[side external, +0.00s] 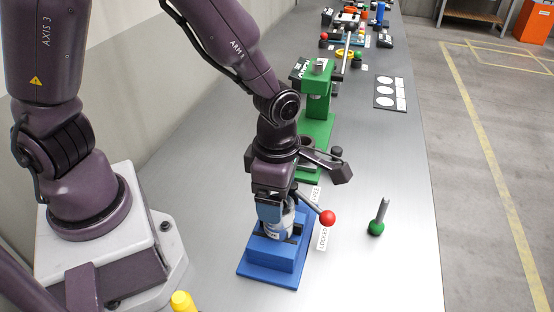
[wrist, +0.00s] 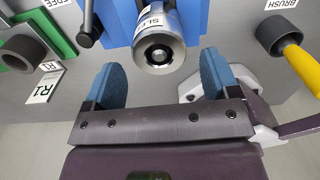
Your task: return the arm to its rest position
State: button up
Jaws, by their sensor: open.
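My gripper (side external: 270,213) is low over the blue fixture (side external: 262,271) in the side view. In the wrist view its two blue-padded fingers (wrist: 161,78) are spread wide with nothing between the pads. A metallic cylinder (wrist: 159,48) with a round bore and a partly hidden label sits in the blue fixture, just beyond the fingertips and between their lines. In the side view the cylinder (side external: 278,226) is partly hidden by my gripper. I cannot tell exactly how far the fingers are from it.
A lever with a red ball (side external: 327,217) points toward the LOCKED label (side external: 322,238). A green-based pin (side external: 376,226) stands to the right. A green press (side external: 318,95) stands behind. A yellow-handled brush (wrist: 300,68) sits in a holder. The bench's right front is clear.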

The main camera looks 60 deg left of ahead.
notch_tip(320, 180, up, 10)
jog(key=f, duration=0.1)
jog(key=s+a+r+m+t, duration=0.2)
jog(key=s+a+r+m, duration=0.2)
jog(key=m, duration=0.9)
jog(key=s+a+r+m+t, duration=0.3)
jog(key=r+m, duration=0.5)
jog(key=m, duration=0.6)
jog(key=s+a, duration=0.1)
jog(key=a, duration=0.1)
jog(key=shift+s+a+t, duration=0.3)
jog(key=shift+a, duration=0.05)
jog(key=shift+r, duration=0.1)
